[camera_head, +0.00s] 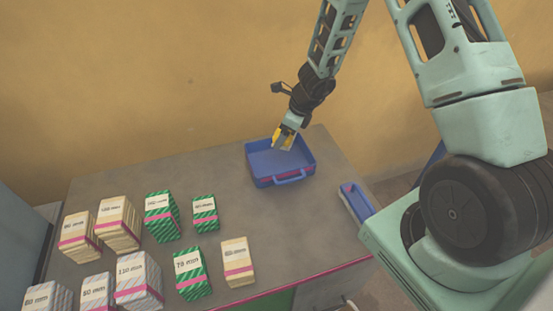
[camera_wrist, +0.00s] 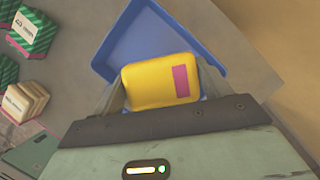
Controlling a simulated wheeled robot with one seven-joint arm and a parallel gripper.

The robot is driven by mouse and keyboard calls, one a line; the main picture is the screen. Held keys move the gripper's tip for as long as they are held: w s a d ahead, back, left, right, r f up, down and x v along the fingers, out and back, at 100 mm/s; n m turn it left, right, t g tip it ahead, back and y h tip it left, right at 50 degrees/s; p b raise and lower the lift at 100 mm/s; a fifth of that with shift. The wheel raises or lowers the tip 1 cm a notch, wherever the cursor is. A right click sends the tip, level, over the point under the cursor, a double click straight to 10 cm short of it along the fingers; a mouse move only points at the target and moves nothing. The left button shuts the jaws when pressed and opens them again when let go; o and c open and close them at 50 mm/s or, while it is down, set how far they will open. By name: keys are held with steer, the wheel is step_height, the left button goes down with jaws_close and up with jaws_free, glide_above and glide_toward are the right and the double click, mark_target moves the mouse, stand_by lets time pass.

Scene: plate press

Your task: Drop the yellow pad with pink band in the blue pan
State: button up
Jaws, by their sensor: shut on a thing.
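The yellow pad with a pink band (camera_wrist: 150,84) is between my gripper's fingers in the wrist view. It shows small and partly hidden by the gripper in the head view (camera_head: 276,135). My gripper (camera_head: 283,141) is shut on the pad and is over the blue pan, tilted downward. The blue pan (camera_head: 264,178) is a shallow rectangular tray with a front handle, at the back right of the table. In the wrist view the pan (camera_wrist: 103,62) lies behind the pad, and the pad covers part of its floor. I cannot tell the exact height of the pad above the pan.
Several labelled stacks with pink bands, such as a green one (camera_head: 190,275) and a cream one (camera_head: 237,262), stand on the grey table (camera_head: 225,170) at the front left. A smaller blue tray (camera_head: 356,201) is at the right edge. The table's back left is clear.

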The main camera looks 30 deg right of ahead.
steer(key=b, duration=0.5)
glide_above(284, 162)
steer(key=shift+w+f, duration=0.1)
steer(key=shift+f, duration=2.7)
steer(key=o, duration=1.1)
steer(key=shift+o, duration=0.2)
steer(key=shift+r, duration=0.1)
steer(key=p+v, duration=0.4)
steer(key=v, duration=1.3)
steer(key=shift+r, duration=0.1)
